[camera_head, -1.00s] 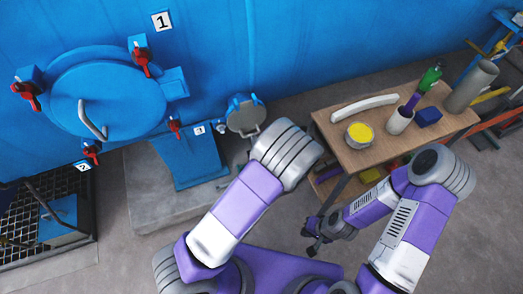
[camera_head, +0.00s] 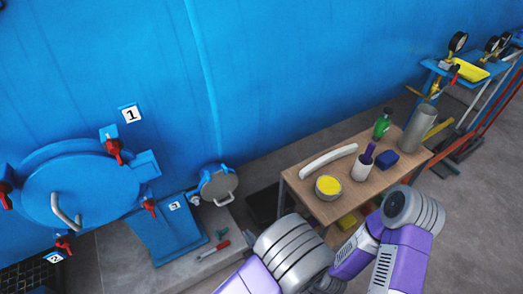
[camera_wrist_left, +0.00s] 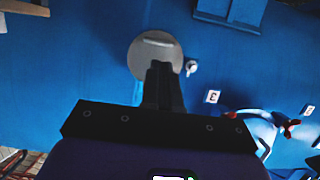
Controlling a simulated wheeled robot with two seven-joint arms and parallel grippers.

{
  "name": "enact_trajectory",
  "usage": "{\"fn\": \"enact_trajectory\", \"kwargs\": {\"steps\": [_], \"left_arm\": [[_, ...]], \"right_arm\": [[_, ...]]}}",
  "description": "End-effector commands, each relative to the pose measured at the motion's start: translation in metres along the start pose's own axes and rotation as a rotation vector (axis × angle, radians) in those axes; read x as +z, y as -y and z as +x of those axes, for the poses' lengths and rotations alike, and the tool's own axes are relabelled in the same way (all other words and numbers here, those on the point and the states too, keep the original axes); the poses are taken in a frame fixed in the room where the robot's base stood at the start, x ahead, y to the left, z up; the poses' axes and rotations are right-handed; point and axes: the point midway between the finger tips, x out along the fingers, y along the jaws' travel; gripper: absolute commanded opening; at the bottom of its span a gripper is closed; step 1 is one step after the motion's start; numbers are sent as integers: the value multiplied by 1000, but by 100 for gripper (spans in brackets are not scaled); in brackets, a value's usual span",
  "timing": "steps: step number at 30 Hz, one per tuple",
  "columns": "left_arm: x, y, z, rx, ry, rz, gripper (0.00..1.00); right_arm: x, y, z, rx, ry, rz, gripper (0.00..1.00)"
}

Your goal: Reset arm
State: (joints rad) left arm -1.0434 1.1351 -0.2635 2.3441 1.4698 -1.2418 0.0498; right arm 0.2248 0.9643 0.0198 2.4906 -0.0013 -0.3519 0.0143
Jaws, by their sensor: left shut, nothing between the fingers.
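My left arm (camera_head: 290,255) enters at the bottom middle of the head view, with purple and grey links. Its gripper does not show clearly there. In the left wrist view the left gripper (camera_wrist_left: 163,75) is shut and empty, its dark fingers together in front of a small round grey lid. That lid (camera_head: 217,187) hangs on the blue wall in the head view. My right arm (camera_head: 400,245) is at the lower right, bent in front of the table. The right gripper is out of sight.
A large blue round door (camera_head: 75,190) with red clamps is at left. A wooden table (camera_head: 330,207) holds a yellow-topped tin (camera_head: 328,187), a white curved piece, a cup, a green bottle, a blue block and a grey cylinder. Gauges stand far right.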

Motion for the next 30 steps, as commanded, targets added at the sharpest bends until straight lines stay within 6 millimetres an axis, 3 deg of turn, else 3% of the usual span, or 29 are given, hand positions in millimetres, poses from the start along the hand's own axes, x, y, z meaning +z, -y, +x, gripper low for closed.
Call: {"fn": "enact_trajectory", "kwargs": {"steps": [4, 7, 12, 15, 22, 30], "left_arm": [[3, 1, 4, 1, 19, 4, 0], [17, 4, 15, 11, 100, 20, 0], [66, 16, 39, 64, 387, 63, 0], [96, 26, 42, 115, 580, 78, 0], [146, 53, 24, 268, 979, 83, 0], [164, 83, -13, 464, 1276, 80, 0]], "right_arm": [[0, 0, 0, 0, 0, 0, 0], [0, 0, -1, 0, 0, 0, 0], [0, 2, -4, 0, 0, 0, 0], [0, 2, -6, 0, 0, 0, 0], [0, 4, -10, 0, 0, 0, 0], [1, 5, -14, 0, 0, 0, 0]]}}
